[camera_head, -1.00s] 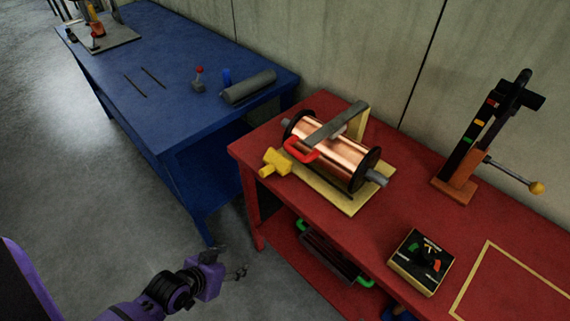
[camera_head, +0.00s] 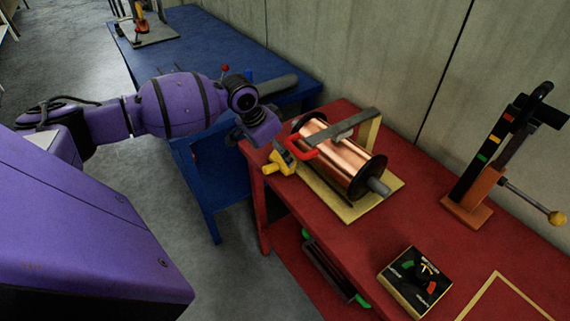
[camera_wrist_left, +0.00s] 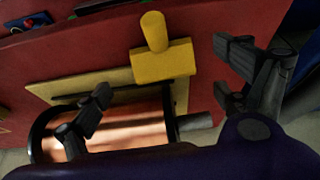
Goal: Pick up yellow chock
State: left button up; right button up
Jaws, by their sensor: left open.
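The yellow chock (camera_head: 278,165) sits at the left end of the copper spool (camera_head: 336,155) on the red table. In the left wrist view the chock (camera_wrist_left: 163,60) shows a block with a round knob and lies between the two spread fingers. My left gripper (camera_head: 286,148) is right above and beside the chock, partly hiding it in the head view. In the wrist view the left gripper (camera_wrist_left: 165,88) is open and nothing is between its fingertips that it grips. My right gripper is not in view.
The spool rests on a pale yellow base (camera_head: 350,211) with a grey bar and red handle (camera_head: 300,151) over it. A black dial box (camera_head: 414,281) and an orange lever stand (camera_head: 470,195) are on the red table (camera_head: 370,255). A blue table (camera_head: 205,40) stands behind left.

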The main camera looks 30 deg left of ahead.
aim_at(281, 160)
pick_arm(q)
jog(key=x, duration=0.5)
jog(key=shift+a+f, duration=0.15)
jog(key=shift+a, duration=0.05)
jog(key=shift+c, duration=0.5)
jog(key=c, duration=1.2)
jog(key=shift+c, duration=0.2)
